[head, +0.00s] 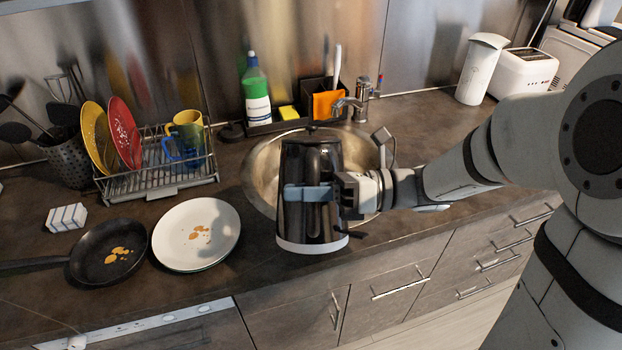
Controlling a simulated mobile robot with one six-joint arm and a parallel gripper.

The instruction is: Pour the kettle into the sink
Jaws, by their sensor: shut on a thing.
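The kettle (308,225) is black and glossy with a pale band at its base. It looks upright, in front of the near part of the round metal sink (262,165), and hides much of the basin. My gripper (312,194) reaches in from the right and is shut on the kettle, with a finger across its side. I cannot tell whether the kettle's base touches the counter edge or is in the air. The faucet (357,100) stands behind the sink. The kettle's contents are hidden.
A plate (196,235) and a frying pan (108,252), both with food bits, lie to the left. A dish rack (155,178) stands behind them. A green-and-white bottle (256,95) is behind the sink. A white toaster (522,73) and canister (482,68) stand back right.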

